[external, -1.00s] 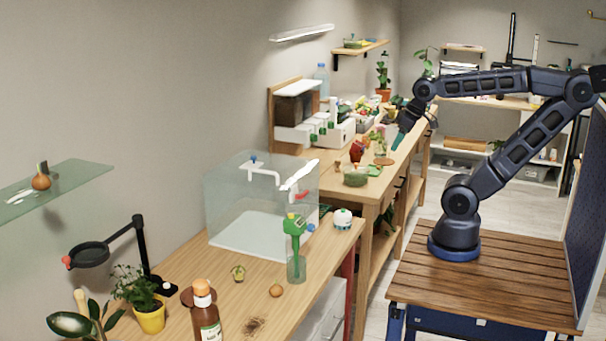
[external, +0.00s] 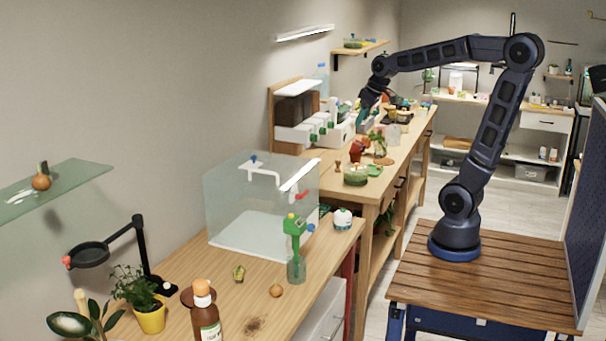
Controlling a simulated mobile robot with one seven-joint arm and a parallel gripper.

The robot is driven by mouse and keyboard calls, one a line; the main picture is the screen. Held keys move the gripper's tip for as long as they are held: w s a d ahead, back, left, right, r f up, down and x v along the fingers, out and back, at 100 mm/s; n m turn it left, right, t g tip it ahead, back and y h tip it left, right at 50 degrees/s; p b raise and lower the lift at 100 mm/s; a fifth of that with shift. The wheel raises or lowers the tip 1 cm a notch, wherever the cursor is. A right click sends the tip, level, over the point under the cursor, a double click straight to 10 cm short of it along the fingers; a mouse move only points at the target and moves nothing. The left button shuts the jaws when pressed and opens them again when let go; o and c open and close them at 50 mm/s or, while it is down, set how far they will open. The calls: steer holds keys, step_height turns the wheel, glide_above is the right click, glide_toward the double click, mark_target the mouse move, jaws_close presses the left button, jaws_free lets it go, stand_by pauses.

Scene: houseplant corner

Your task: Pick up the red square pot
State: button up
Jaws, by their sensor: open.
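I cannot make out the red square pot for certain at this size. A small dark red object (external: 356,150) stands on the far bench, but its shape looks rounded and I cannot tell if it is the pot. My gripper (external: 363,116) is over the back part of the far bench, pointing down beside the white bins. It is open. My gripper and wrist cover some of the small items behind them, and I cannot tell what lies between the fingers.
White bins (external: 322,128) stand left of my gripper, with a wooden rack behind. A green bowl (external: 356,174) sits at the far bench's near end. A clear tank (external: 262,205) and a brown bottle (external: 206,315) stand on the near bench.

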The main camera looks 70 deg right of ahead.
steer(key=w+d+f, duration=0.2)
steer(key=w+d, duration=0.8)
steer(key=d, duration=0.3)
steer(key=h, duration=0.1)
glide_toward(357, 144)
steer(key=x, duration=1)
steer(key=shift+s+d+f, duration=0.1)
steer(key=shift+d+f, duration=0.05)
steer(key=shift+d, duration=0.05)
steer(key=c, duration=1.1)
steer(key=shift+o, duration=0.2)
